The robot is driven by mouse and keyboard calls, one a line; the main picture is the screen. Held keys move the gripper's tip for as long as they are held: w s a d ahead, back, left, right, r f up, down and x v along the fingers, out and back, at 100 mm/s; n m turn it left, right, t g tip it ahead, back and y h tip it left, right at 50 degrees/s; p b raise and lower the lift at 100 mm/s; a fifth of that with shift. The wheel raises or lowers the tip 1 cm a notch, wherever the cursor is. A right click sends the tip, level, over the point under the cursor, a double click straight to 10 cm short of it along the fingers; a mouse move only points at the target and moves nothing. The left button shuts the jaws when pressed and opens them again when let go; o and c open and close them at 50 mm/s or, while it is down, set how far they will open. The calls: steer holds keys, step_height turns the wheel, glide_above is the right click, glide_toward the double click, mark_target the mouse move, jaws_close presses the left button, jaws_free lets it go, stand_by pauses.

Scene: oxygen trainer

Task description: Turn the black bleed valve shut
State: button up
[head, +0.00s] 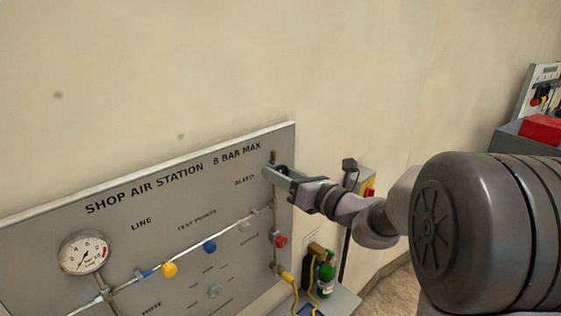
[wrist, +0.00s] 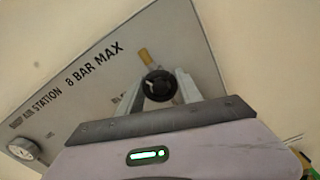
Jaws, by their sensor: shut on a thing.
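The black bleed valve (wrist: 158,85) is a round black knob on the grey panel, with a brass stub (wrist: 146,57) above it in the wrist view. In the head view, the knob (head: 282,169) is mostly hidden by my gripper at the panel's upper right, beside the word BLEED. My gripper (wrist: 158,88) has one finger on each side of the knob and is shut on it. In the head view, my gripper (head: 276,174) reaches in from the right.
The grey panel (head: 140,240) carries a round gauge (head: 84,252), a yellow knob (head: 169,269), a blue knob (head: 210,246) and a red knob (head: 281,240). A green cylinder (head: 327,275) stands below right. The wall above the panel is clear.

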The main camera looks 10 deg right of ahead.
steer(key=m+p, duration=0.3)
steer(key=shift+r+p, duration=0.2)
steer(key=shift+p, duration=0.15)
steer(key=shift+f+m+p, duration=0.15)
steer(key=shift+m+p, duration=1)
steer(key=shift+m, duration=0.05)
steer(key=o, duration=1.4)
steer(key=shift+c, duration=0.2)
steer(key=b+v, duration=0.1)
steer(key=v, duration=1.6)
steer(key=shift+s, duration=0.2)
